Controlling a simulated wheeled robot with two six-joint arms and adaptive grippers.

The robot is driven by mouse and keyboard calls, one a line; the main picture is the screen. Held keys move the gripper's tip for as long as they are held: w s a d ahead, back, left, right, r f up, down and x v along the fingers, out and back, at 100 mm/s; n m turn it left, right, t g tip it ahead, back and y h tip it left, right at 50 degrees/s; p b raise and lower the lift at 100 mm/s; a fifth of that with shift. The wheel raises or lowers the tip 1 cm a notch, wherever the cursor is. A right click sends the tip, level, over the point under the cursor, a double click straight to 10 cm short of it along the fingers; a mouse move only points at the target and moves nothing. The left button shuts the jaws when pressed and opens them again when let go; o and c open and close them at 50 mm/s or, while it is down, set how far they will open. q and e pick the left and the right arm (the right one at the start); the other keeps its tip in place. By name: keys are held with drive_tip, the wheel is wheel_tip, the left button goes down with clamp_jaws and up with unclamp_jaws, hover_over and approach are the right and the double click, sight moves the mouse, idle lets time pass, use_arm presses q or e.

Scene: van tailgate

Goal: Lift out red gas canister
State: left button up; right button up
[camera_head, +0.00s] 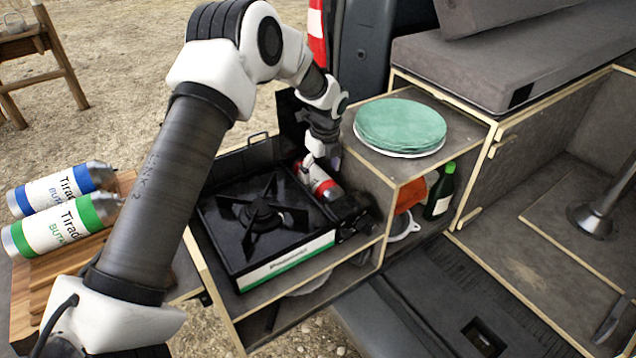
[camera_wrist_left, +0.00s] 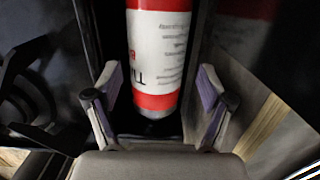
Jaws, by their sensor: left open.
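The red gas canister (camera_head: 318,181), with a white label, lies in the side bay of the black camping stove (camera_head: 262,212). In the left wrist view the canister (camera_wrist_left: 158,55) runs down the middle of the picture, its far end cut off at the top edge. My left gripper (camera_head: 312,163) is over the bay in the head view. In the left wrist view my left gripper (camera_wrist_left: 157,105) is open, with one finger on each side of the canister's near end. My right gripper is not in view.
A blue canister (camera_head: 62,190) and a green canister (camera_head: 62,226) lie on a wooden board left of the stove. Green plates (camera_head: 400,126) are stacked on the cabinet right of the bay. A green bottle (camera_head: 440,192) stands in the compartment below. The cabinet wall rises close beside the bay.

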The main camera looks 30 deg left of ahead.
sight(320, 175)
use_arm(q)
drive_tip(key=f, duration=0.2)
drive_tip(key=f+p, duration=0.1)
drive_tip(key=shift+s+f, duration=0.25)
drive_tip(key=shift+f, duration=0.05)
drive_tip(key=shift+w+a+f, duration=0.1)
drive_tip(key=shift+w+f, duration=0.1)
drive_tip(key=shift+f, duration=0.25)
drive_tip(key=shift+s+r, duration=0.15)
drive_tip(key=c, duration=1.2)
drive_tip(key=shift+c, duration=0.2)
drive_tip(key=shift+r, duration=0.1)
